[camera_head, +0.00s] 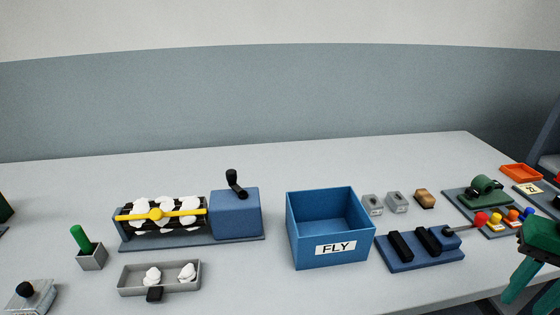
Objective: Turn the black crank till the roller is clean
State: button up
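The black crank (235,184) stands on top of a blue box (236,213) at the right end of the roller unit, its knob raised. The dark roller (124,224) lies to the left of the box and carries several white clumps of fluff (190,205). A yellow bar (156,214) with a round boss crosses in front of the roller. My green gripper (530,283) is at the lower right edge, partly cut off, far from the crank. Its fingers look apart, with nothing seen between them.
A blue bin marked FLY (312,232) stands right of the roller unit. A grey tray (126,283) with white fluff lies in front. A green-handled tool in a grey holder (91,257) is at left. Blue, green and orange fixtures crowd the right. The table behind is clear.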

aim_at(231, 174)
jog(key=z, duration=0.1)
jog(key=k, duration=1)
jog(key=u, duration=1.6)
jog(key=i, duration=1)
jog(key=z, duration=0.05)
